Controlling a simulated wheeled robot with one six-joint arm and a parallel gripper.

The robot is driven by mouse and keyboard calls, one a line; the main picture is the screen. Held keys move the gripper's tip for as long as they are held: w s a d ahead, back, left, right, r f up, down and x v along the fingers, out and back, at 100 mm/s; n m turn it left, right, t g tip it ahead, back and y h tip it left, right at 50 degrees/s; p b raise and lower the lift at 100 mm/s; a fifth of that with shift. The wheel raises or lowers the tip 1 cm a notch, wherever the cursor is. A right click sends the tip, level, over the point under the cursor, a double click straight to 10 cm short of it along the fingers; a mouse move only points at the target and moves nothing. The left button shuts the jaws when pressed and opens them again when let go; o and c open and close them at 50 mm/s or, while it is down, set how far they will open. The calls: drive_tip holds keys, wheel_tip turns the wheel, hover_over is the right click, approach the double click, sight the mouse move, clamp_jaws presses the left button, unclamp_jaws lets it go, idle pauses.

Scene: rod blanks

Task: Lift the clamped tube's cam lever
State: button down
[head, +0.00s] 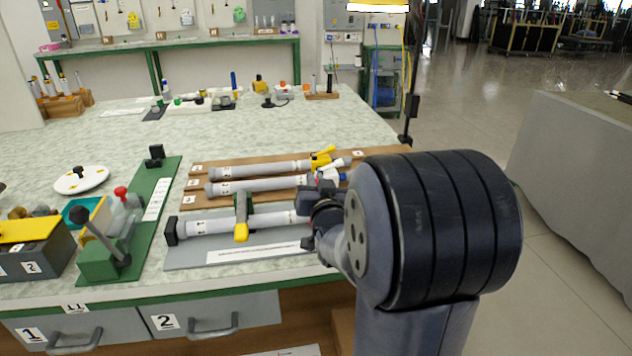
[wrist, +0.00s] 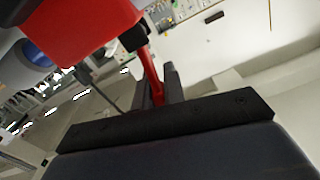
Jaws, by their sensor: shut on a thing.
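The clamped tube (head: 215,226) is grey and lies level in a grey fixture (head: 190,255) on the bench, under a green clamp (head: 241,205) with a yellow end. Its right end is hidden behind my gripper (head: 318,212) and arm. In the wrist view a large red body (wrist: 85,25) fills the upper left, with a black piece and a thin red lever (wrist: 154,80) below it. My gripper (wrist: 162,88) is shut on this red lever. The lever's far end between the dark fingers is partly hidden.
Two more grey tubes (head: 258,170) lie on a brown board behind, one with a yellow end fitting (head: 323,158). A green press-like fixture (head: 105,262) with a black-knobbed handle stands left.

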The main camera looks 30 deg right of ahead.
drive_tip(key=shift+w+a+f+n+b, duration=0.2)
drive_tip(key=shift+n+b, duration=0.4)
drive_tip(key=shift+b, duration=0.4)
drive_tip(key=shift+a+r+n+b, duration=0.25)
drive_tip(key=shift+a+n+b, duration=0.1)
drive_tip(key=shift+n+b, duration=0.3)
drive_tip(key=c, duration=1.5)
unclamp_jaws()
drive_tip(key=p+v, duration=0.1)
drive_tip(key=v, duration=1)
